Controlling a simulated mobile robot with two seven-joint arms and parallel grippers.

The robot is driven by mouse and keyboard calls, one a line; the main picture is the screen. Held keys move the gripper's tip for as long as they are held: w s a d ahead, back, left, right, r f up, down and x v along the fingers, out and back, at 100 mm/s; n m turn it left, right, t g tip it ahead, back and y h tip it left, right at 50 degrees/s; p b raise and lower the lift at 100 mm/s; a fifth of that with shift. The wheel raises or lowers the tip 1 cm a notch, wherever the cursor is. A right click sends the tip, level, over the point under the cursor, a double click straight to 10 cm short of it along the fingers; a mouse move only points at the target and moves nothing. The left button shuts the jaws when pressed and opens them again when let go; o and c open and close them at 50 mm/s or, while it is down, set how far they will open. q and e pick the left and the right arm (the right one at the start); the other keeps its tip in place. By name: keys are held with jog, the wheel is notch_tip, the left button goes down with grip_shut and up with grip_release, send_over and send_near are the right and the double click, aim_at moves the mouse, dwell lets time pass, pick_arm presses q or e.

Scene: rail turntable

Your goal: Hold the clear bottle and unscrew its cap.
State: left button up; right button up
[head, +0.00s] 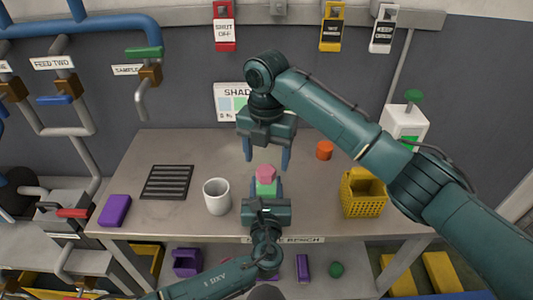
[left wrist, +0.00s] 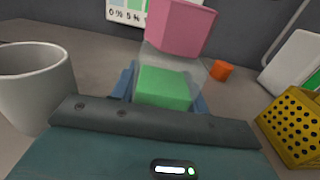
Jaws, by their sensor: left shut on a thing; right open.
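The clear bottle (left wrist: 190,68) stands in front of my left wrist camera, with a green block-like part (left wrist: 163,88) low on it or inside it. Its pink, angular cap (head: 265,171) is on top; it also shows in the left wrist view (left wrist: 180,25). My left gripper (head: 266,189) is shut on the bottle from the front, with its blue fingers on either side of the green part. My right gripper (head: 266,157) points down above the cap, open and empty, its blue fingers spread wide to either side and apart from the cap.
A white mug (head: 217,196) stands just left of my left gripper. A yellow perforated basket (head: 363,197) and an orange cylinder (head: 324,150) are on the right. A black grille (head: 167,182) and a purple block (head: 115,210) lie on the left of the bench.

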aim_at(266, 169)
jog(key=shift+m, duration=1)
jog(key=shift+f, duration=0.15)
jog(key=shift+f, duration=1.85)
jog(key=shift+c, duration=0.3)
jog(key=c, duration=1.2)
jog(key=n, duration=0.6)
